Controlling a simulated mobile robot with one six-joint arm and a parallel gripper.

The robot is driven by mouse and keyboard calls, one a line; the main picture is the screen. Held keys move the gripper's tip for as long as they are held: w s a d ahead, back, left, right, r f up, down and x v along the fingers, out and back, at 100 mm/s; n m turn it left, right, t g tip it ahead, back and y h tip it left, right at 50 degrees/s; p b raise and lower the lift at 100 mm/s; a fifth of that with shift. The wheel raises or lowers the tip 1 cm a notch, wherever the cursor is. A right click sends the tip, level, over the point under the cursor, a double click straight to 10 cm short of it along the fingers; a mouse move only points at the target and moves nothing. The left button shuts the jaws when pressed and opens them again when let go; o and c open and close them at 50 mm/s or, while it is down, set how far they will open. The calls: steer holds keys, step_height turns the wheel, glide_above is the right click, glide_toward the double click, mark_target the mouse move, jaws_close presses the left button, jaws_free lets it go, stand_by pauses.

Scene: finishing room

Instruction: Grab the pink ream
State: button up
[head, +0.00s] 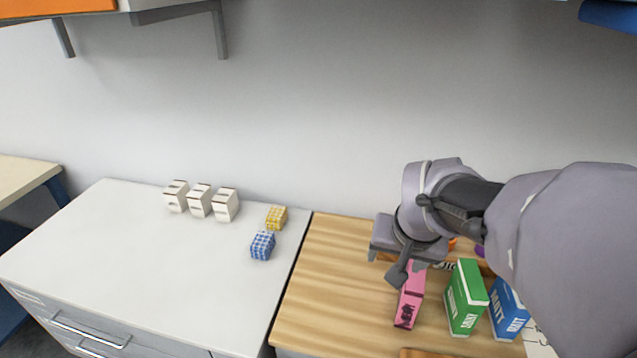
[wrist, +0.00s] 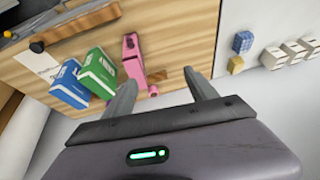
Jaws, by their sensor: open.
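The pink ream (head: 410,302) stands on the wooden worktop, with dark lettering on its near face. It also shows in the wrist view (wrist: 132,58), ahead of and left of the jaw gap. My gripper (head: 408,269) is at the back end of the pink ream in the head view and covers part of it. In the wrist view my gripper (wrist: 163,82) has its two fingers spread apart with no ream between them. I cannot tell whether a finger touches the pink ream.
A green ream (head: 466,300) stands just right of the pink one, with a blue ream (head: 508,311) beyond it. Several white boxes (head: 200,201), a yellow box (head: 277,217) and a blue checked box (head: 263,245) sit on the white counter (head: 120,260). The worktop left of the pink ream is clear.

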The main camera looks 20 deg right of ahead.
glide_toward(416, 276)
steer(key=shift+m+g+h, duration=0.3)
steer(key=shift+g+h, duration=0.1)
steer(key=b+x, duration=0.1)
steer(key=x, duration=0.1)
steer(key=w+b+x, duration=0.1)
steer(key=x, duration=0.1)
steer(key=b+x, duration=0.1)
steer(key=x, duration=0.2)
steer(key=shift+w+a+r+b, duration=0.1)
steer(key=shift+w+b, duration=0.25)
steer(key=shift+b, duration=0.05)
steer(key=x, duration=0.1)
steer(key=b+x, duration=0.1)
steer(key=x, duration=0.1)
steer(key=b+x, duration=0.1)
steer(key=x, duration=0.1)
steer(key=shift+s, duration=0.3)
steer(key=shift+w+f+b, duration=0.2)
steer(key=shift+f+b, duration=0.1)
steer(key=shift+r, duration=0.2)
steer(key=shift+s, duration=0.1)
steer(key=shift+f, duration=0.3)
